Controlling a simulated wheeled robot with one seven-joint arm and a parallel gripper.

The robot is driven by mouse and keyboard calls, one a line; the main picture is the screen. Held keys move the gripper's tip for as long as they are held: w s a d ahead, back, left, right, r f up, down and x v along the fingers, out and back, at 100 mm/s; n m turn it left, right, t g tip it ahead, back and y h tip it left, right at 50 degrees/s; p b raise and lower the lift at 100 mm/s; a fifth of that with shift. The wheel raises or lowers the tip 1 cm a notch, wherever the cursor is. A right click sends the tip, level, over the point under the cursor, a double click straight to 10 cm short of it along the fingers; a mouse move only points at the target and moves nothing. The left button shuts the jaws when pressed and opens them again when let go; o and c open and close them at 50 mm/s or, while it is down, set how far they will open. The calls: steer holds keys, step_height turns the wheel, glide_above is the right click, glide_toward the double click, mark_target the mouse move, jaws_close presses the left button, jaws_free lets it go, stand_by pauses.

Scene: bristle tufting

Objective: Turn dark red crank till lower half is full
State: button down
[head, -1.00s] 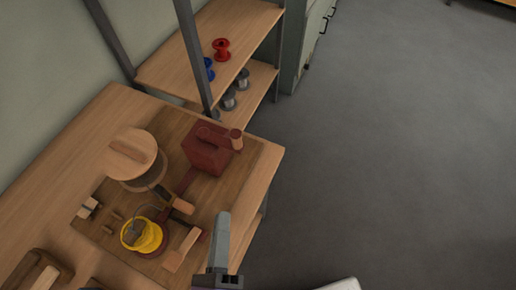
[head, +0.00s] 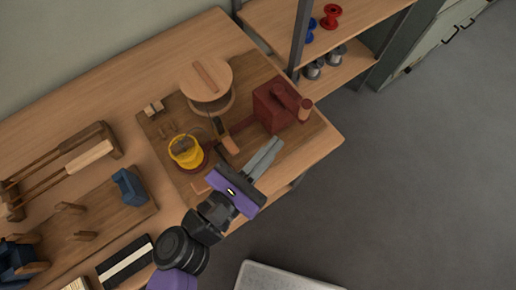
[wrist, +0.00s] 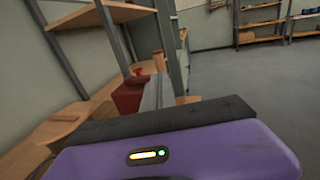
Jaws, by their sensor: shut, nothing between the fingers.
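The dark red crank box (head: 272,108) stands near the right end of the workbench, with its crank arm on the side facing right and a wooden knob (head: 306,108) at the arm's end. In the wrist view the box (wrist: 128,98) shows past the fingers. A yellow spool (head: 186,153) sits on the wooden board left of the box. A round wooden-topped part (head: 206,80) stands behind it. My gripper (head: 272,146) is shut and empty, its fingers just in front of the box, apparently apart from the knob. I cannot tell any fill level.
A blue clamp-like block (head: 129,187) and a wooden rack (head: 70,165) lie on the left of the bench. A shelf (head: 345,62) with red, blue and grey spools stands behind on the right. Open grey floor (head: 420,190) lies to the right.

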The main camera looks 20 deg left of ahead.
mark_target(306, 114)
steer(key=p+x, duration=0.1)
steer(key=x, duration=0.6)
steer(key=shift+w+d+p, duration=0.1)
steer(key=shift+w+p, duration=0.15)
steer(key=shift+p, duration=0.15)
steer(key=shift+d, duration=0.1)
steer(key=shift+w+d+r+n+t+y+p, duration=0.1)
steer(key=shift+w+d+n+t+y+p, duration=0.25)
steer(key=shift+n+y, duration=0.35)
steer(key=shift+w+d+r+n+t+y+p, duration=0.2)
steer(key=shift+d+n+y, duration=0.3)
steer(key=shift+y, duration=0.4)
steer(key=w+d+n+g+y+b, duration=0.4)
steer(key=w+n+y, duration=0.45)
steer(key=y, duration=0.55)
steer(key=w+a+n+g+y, duration=0.7)
steer(key=w+n+g, duration=0.3)
steer(key=g, duration=0.2)
steer(key=shift+w+a+f+y+b, duration=0.3)
steer(key=shift+a+y, duration=0.1)
steer(key=shift+a, duration=0.5)
steer(key=shift+a+n, duration=0.1)
steer(key=shift+n, duration=0.15)
